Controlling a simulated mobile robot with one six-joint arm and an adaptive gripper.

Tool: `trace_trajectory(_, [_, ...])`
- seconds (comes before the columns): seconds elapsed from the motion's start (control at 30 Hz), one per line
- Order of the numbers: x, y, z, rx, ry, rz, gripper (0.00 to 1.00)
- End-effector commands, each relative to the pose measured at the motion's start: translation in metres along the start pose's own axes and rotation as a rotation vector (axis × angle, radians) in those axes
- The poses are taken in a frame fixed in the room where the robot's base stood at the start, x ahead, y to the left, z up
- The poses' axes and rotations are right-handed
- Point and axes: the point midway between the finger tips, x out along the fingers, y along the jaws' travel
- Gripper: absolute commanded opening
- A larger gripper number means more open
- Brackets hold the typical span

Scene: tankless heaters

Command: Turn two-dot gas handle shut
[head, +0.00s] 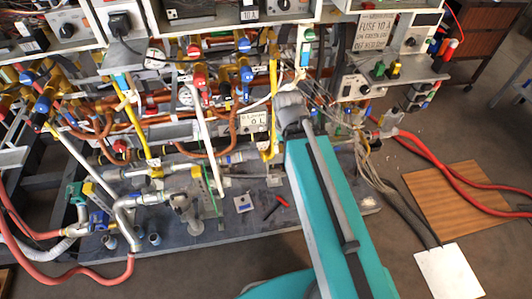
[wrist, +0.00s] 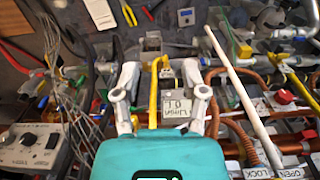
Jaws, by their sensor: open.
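A yellow lever (wrist: 154,88) stands between my fingers in the wrist view, beside a label (wrist: 178,107) that reads upside down. In the head view a yellow lever (head: 268,149) shows left of my arm, next to the white label (head: 252,121). Another yellow lever (head: 137,125) stands further left. I cannot make out two dots on any of them. My gripper (wrist: 160,84) is open, with one finger on each side of the near yellow lever; whether it touches is unclear. In the head view my gripper (head: 291,108) is partly hidden by its own wrist.
Copper pipes (head: 205,150) and a long white rod (head: 203,125) crowd the left. A bundle of loose wires (head: 368,160) hangs right of my arm. A control box (wrist: 35,148) is at lower left in the wrist view. Red hoses (head: 440,165) lie on the floor.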

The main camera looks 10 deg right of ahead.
Motion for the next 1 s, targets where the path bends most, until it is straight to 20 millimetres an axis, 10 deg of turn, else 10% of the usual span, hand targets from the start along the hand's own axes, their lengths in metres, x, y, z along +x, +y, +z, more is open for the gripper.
trace_trajectory(0.57, [0.006, 0.0, -0.004, 0.0, 0.005, 0.0, 0.56])
trace_trajectory(1.0, [0.07, -0.006, -0.05, -0.005, 0.075, 0.0, 0.56])
